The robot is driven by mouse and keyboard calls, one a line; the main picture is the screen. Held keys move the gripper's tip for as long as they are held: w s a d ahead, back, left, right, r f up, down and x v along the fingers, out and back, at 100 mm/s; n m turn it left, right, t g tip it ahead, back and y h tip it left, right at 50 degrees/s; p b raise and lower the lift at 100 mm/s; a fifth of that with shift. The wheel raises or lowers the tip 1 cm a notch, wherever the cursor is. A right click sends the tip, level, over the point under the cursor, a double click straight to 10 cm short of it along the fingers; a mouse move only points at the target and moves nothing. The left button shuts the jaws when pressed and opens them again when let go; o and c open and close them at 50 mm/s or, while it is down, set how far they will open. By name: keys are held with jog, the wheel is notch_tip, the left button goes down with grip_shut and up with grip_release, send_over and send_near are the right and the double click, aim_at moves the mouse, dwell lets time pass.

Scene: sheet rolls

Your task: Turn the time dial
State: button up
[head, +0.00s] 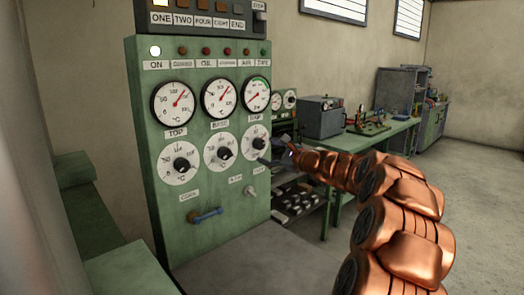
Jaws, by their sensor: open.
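A green control panel (207,238) stands left of centre in the head view. It has three upper gauges and a lower row of three white dials with black knobs: left dial (168,169), middle dial (213,152) and right dial (258,134). The label above the right dial is too blurred to read for certain, so I take it to be the time dial by its place. My gripper (274,157) is at the panel's right edge, just below and right of that dial's knob. It is small and dark here; the jaws are open, with nothing visible between them.
A blue handle (206,215) and a small switch (251,192) sit low on the panel. A green bench (398,126) with a grey box (321,118) stands behind my arm. Open floor (480,215) lies to the right.

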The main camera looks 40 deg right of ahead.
aim_at(262, 144)
jog(key=shift+m+t+h, duration=0.3)
jog(key=shift+m+h, duration=0.1)
jog(key=shift+m, duration=0.2)
jog(key=shift+w+d+p, duration=0.3)
jog(key=shift+w+d, duration=0.05)
jog(key=shift+w, duration=0.9)
jog(key=shift+w+d+p, duration=0.35)
jog(key=shift+w, duration=0.85)
jog(key=shift+w+d+p, duration=0.3)
jog(key=shift+w+d, duration=0.05)
jog(key=shift+w, duration=0.9)
jog(key=shift+c, duration=0.3)
jog(key=c, duration=1.1)
jog(key=shift+a+r+n+b, duration=0.2)
jog(key=shift+n+b, duration=0.2)
jog(key=shift+b, duration=0.3)
jog(key=shift+d+f+b, duration=0.15)
jog(key=shift+f+b, duration=0.05)
jog(key=shift+b, duration=0.15)
jog(key=o, duration=1.2)
jog(key=shift+c, duration=0.2)
